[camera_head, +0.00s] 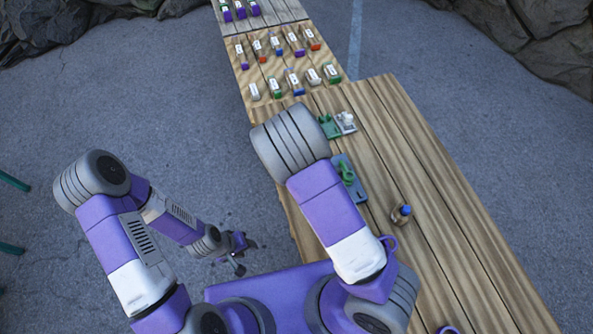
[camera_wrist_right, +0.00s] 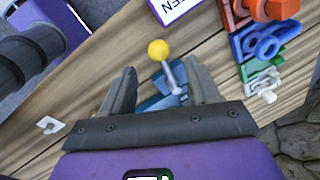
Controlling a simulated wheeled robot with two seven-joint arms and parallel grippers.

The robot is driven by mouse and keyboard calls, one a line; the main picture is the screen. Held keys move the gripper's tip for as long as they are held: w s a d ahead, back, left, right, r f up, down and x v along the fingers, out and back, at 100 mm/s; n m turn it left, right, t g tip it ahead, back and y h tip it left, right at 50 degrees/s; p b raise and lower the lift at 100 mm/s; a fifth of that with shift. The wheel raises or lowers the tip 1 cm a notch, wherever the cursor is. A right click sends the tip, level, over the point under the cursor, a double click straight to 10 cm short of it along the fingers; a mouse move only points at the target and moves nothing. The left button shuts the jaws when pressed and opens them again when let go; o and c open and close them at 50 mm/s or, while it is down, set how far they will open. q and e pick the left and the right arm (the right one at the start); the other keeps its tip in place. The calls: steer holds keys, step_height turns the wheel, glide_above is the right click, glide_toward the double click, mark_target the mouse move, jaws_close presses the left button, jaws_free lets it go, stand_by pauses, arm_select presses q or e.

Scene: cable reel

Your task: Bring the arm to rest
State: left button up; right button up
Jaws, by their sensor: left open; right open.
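My left gripper (camera_head: 238,258) hangs open and empty over the grey ground, left of the wooden table (camera_head: 440,200), its fingers apart. My right arm reaches over the table in the head view, and its gripper is hidden there behind its own links. In the right wrist view my right gripper (camera_wrist_right: 160,68) is open, its two grey fingers spread. A grey lever with a yellow ball knob (camera_wrist_right: 158,50) on a blue base (camera_wrist_right: 165,101) shows between the fingers; I cannot tell whether they touch it.
A blue plate with a green part (camera_head: 347,177), a green piece (camera_head: 328,125) and a grey-white piece (camera_head: 346,122) sit on the table. A blue-topped knob (camera_head: 405,210) stands to the right. Several small labelled blocks (camera_head: 293,80) stand in rows at the far end. Open ground lies left.

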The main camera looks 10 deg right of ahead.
steer(key=shift+r, duration=0.4)
